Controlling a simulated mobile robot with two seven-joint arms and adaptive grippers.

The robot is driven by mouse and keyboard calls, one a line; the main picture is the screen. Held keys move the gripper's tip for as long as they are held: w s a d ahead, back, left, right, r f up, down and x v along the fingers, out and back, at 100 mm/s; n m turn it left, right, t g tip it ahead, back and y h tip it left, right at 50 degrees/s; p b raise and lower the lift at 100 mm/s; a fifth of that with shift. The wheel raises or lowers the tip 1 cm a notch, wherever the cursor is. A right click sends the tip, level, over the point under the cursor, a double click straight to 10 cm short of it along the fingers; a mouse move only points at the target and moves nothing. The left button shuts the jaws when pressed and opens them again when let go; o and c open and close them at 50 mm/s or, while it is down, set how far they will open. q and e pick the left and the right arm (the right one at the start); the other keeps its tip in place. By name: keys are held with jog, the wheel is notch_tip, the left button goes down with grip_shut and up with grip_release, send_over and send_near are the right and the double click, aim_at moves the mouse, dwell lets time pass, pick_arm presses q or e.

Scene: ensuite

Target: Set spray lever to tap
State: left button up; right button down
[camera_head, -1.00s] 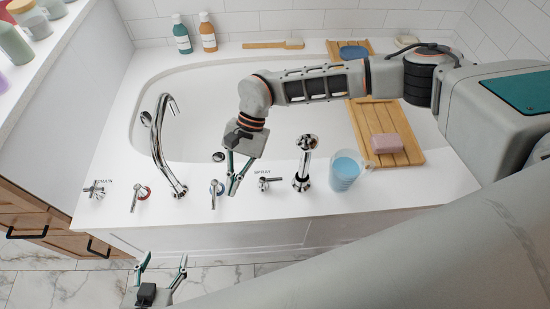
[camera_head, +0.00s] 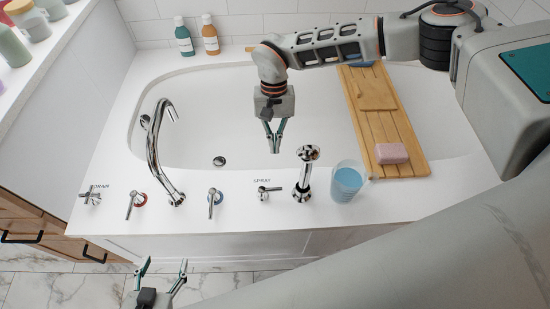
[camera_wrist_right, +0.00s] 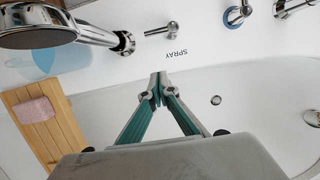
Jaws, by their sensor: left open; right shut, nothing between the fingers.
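The small chrome spray lever (camera_head: 267,191) sits on the white tub deck below the word SPRAY, its handle pointing right. It also shows in the right wrist view (camera_wrist_right: 170,30), top centre, its handle pointing left there. The tall chrome tap (camera_head: 157,150) stands to its left and the hand shower (camera_head: 304,172) to its right. My right gripper (camera_head: 273,148) is shut and empty, over the basin behind the lever and apart from it; its tips meet in the wrist view (camera_wrist_right: 158,84). My left gripper (camera_head: 163,268) is open and empty, low in front of the tub.
A cup of blue liquid (camera_head: 347,181) stands right of the hand shower. A wooden tray (camera_head: 392,128) with pink soap (camera_head: 391,153) spans the tub. Other levers, blue-ringed (camera_head: 215,199) and red-ringed (camera_head: 136,201), and the drain handle (camera_head: 93,195) line the deck.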

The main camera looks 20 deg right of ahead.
jog(key=x, duration=0.8)
jog(key=shift+s+f+b, duration=0.1)
jog(key=shift+s+b, duration=0.05)
jog(key=shift+b, duration=0.15)
jog(key=shift+s+a+f, duration=0.1)
jog(key=shift+s+f, duration=0.2)
jog(key=shift+f, duration=0.2)
jog(key=s, duration=0.1)
jog(key=s+a+r+p, duration=0.1)
jog(key=shift+s+r, duration=0.15)
jog(key=shift+s, duration=0.5)
